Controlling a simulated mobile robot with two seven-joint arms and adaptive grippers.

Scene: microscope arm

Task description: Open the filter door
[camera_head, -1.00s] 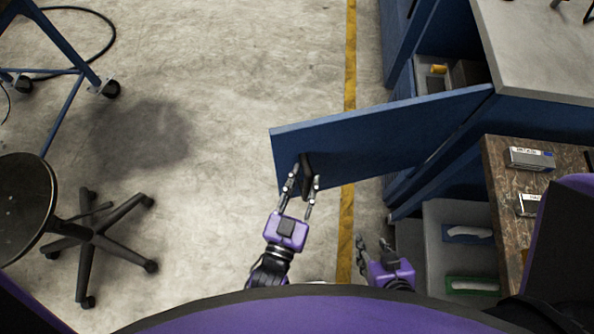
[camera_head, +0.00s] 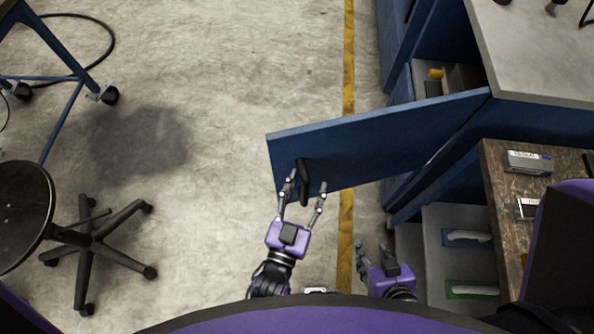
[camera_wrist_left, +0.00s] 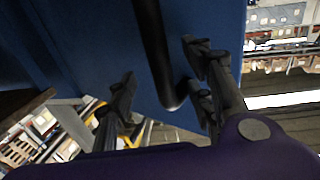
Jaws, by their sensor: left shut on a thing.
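The blue filter door (camera_head: 385,142) stands swung out from the blue cabinet, its free edge at the left over the floor. A black bar handle (camera_head: 303,180) sits on its near face. My left gripper (camera_head: 303,192) is on the handle, one finger on each side; the exact contact is hard to see. The left wrist view shows the handle (camera_wrist_left: 157,50) between the fingers (camera_wrist_left: 163,88), with the blue door panel behind. My right gripper (camera_head: 373,250) is low by the cabinet, fingers apart and empty, away from the door.
The opened cabinet (camera_head: 398,190) shows a compartment with a yellow item (camera_head: 436,73). A brown worktop (camera_head: 510,190) with small boxes and a grey shelf unit (camera_head: 435,225) are at the right. A black stool (camera_head: 85,236) stands at the left. The floor between is clear.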

